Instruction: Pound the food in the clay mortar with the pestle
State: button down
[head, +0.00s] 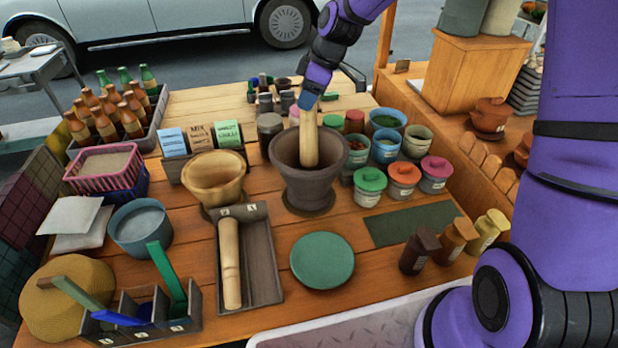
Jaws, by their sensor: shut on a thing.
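The dark clay mortar (308,190) stands upright near the middle of the wooden table. My gripper (309,100) is above it, shut on the top of a pale wooden pestle (309,140). The pestle is nearly upright, with its lower end inside the mortar bowl. The bowl's bottom and any food in it are hidden by the rim and the pestle. A second pale wooden pestle (230,262) lies in a grey tray (262,262) in front. A lighter wooden mortar (213,180) stands left of the clay one.
Several lidded jars (369,182) and tins stand close right of the mortar. A green round plate (322,260) lies in front of it. Small spice bottles (419,250) stand at the front right. Cards in a holder (201,137) and a bottle crate (145,130) are at left.

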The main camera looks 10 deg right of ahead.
jog(key=shift+r, duration=4.2)
